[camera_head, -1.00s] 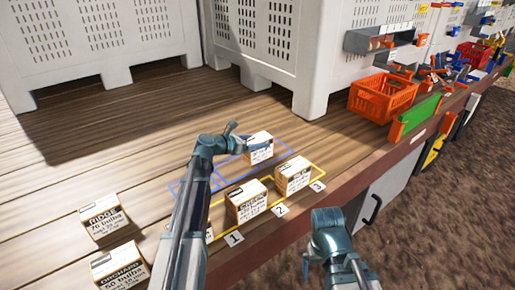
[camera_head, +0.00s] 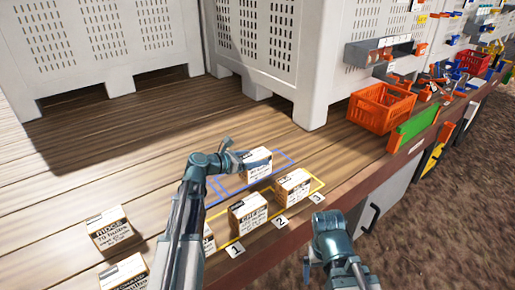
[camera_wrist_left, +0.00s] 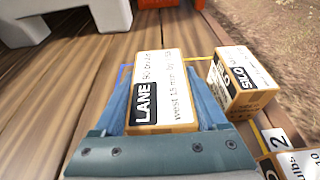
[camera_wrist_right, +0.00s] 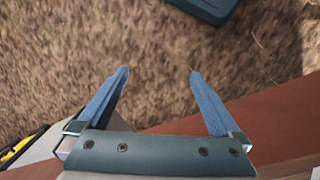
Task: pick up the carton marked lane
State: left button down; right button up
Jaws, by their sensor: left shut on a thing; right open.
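The carton marked LANE (camera_wrist_left: 165,90) is a white and tan box with a black label, seen between my left fingers in the left wrist view. In the head view this carton (camera_head: 258,163) is at the blue outline on the bench. My left gripper (camera_head: 239,160) is shut on it; whether the carton touches the wood cannot be told. A carton marked SILO (camera_wrist_left: 240,82) stands beside it, apart from the gripper. My right gripper (camera_wrist_right: 157,78) is open and empty, off the bench's front edge over the brown ground.
Cartons stand in the yellow outline by number tags, including a middle one (camera_head: 248,214); one is partly hidden by my left arm. Two more cartons (camera_head: 110,230) stand at the front left. White perforated bins (camera_head: 290,60) stand behind. An orange basket (camera_head: 380,108) is at the right.

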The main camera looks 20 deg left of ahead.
aim_at(252, 170)
pick_arm(q)
jog(key=s, duration=0.5)
jog(key=s+d, duration=0.1)
jog(key=s, duration=0.1)
jog(key=shift+s+r, duration=0.2)
jog(key=shift+r, duration=0.15)
